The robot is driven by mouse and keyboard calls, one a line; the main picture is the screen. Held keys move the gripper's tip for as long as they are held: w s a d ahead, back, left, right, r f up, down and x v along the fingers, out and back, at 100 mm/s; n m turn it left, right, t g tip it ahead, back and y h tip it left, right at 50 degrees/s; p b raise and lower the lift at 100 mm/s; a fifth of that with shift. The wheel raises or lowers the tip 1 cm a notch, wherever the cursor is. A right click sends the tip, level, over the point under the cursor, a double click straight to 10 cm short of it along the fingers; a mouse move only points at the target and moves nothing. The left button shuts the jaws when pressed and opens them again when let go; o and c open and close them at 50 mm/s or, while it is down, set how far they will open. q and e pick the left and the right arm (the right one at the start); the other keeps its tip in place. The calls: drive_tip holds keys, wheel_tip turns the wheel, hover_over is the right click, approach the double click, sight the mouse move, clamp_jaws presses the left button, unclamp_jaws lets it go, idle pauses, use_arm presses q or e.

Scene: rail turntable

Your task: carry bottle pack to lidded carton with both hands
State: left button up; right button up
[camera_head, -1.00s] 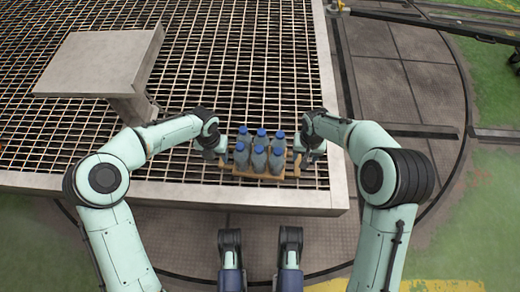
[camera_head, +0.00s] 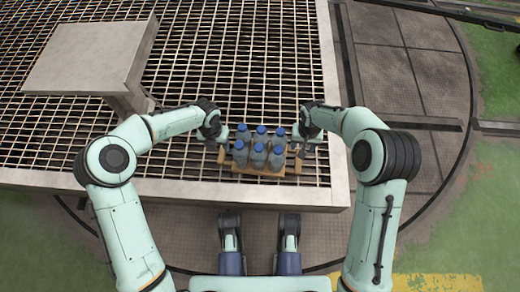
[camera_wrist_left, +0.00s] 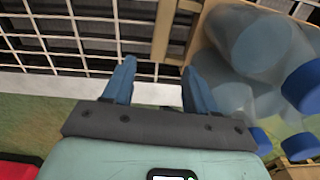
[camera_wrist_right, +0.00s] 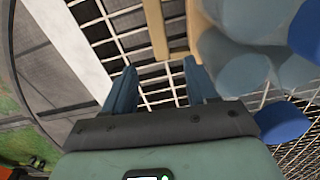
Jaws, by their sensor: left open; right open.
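The bottle pack (camera_head: 259,155) is several grey-blue bottles with blue caps in a light wooden tray, upright near the front edge of the grating. My left gripper (camera_head: 222,146) is open at the pack's left end. In the left wrist view its fingers (camera_wrist_left: 160,85) point at a wooden end handle (camera_wrist_left: 173,35), which lies in line with the gap. My right gripper (camera_head: 299,144) is open at the right end. In the right wrist view its fingers (camera_wrist_right: 161,88) point at the other handle (camera_wrist_right: 156,28). Neither gripper visibly holds anything. I cannot make out the lidded carton.
The pack rests on a metal grating (camera_head: 200,70) with a pale steel frame (camera_head: 335,90). A grey raised block (camera_head: 90,58) stands on the grating at the back left. The grating right behind the pack is clear. Dark floor plates lie to the right.

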sight(221, 155)
use_arm(q)
wheel_tip(221, 155, down, 10)
drive_tip(key=shift+r, duration=0.2)
use_arm(e)
wheel_tip(221, 155, down, 10)
drive_tip(key=shift+r, duration=0.15)
use_arm(q)
clamp_jaws()
use_arm(e)
clamp_jaws()
idle(0.6)
use_arm(q)
drive_tip(key=shift+w+r, duration=0.15)
use_arm(e)
drive_tip(key=shift+w+r, duration=0.15)
drive_tip(key=shift+r, duration=0.05)
